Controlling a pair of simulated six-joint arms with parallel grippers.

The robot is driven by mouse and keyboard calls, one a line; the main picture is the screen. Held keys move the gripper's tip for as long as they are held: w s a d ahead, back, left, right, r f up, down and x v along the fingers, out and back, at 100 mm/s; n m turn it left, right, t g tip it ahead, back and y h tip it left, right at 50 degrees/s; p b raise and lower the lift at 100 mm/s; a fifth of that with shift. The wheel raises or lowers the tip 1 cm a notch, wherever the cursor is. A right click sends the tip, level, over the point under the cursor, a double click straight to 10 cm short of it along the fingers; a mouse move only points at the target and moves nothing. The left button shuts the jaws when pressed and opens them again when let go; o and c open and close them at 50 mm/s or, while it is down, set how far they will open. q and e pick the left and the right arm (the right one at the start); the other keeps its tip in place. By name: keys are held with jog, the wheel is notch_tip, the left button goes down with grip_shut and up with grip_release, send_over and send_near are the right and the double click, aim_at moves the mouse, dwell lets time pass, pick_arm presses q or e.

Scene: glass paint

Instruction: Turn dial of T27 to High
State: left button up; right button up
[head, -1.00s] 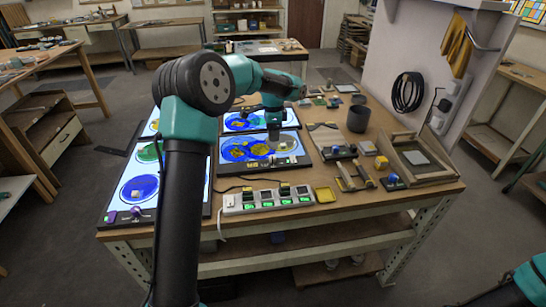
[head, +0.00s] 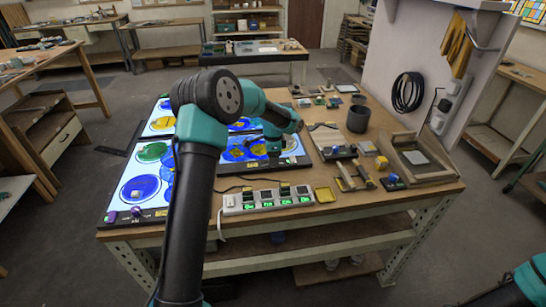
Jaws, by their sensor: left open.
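No label reading T27 is legible, so I cannot tell which dial is T27's. The front right light panel (head: 247,139) shows blue and yellow shapes and has small controls along its front edge. My left gripper (head: 274,156) points down over this panel's front right part, close to that edge, and is open. I cannot tell whether it touches a control. The front left light panel (head: 135,187) has a purple knob (head: 112,216) at its front edge. A small blue dial (head: 393,178) sits on the right part of the bench. My right gripper is not in view.
A power strip (head: 268,199) with green-lit switches lies at the bench's front edge. My left forearm hides part of the left panels.

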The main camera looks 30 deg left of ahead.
pick_arm(q)
jog(key=c, duration=0.9)
jog(key=shift+c, duration=0.2)
jog(key=shift+n, duration=0.5)
jog(key=n, duration=0.2)
jog(key=shift+n, duration=0.4)
jog(key=n, duration=0.3)
jog(key=shift+n, duration=0.3)
jog(key=n, duration=0.7)
jog(key=shift+a, duration=0.1)
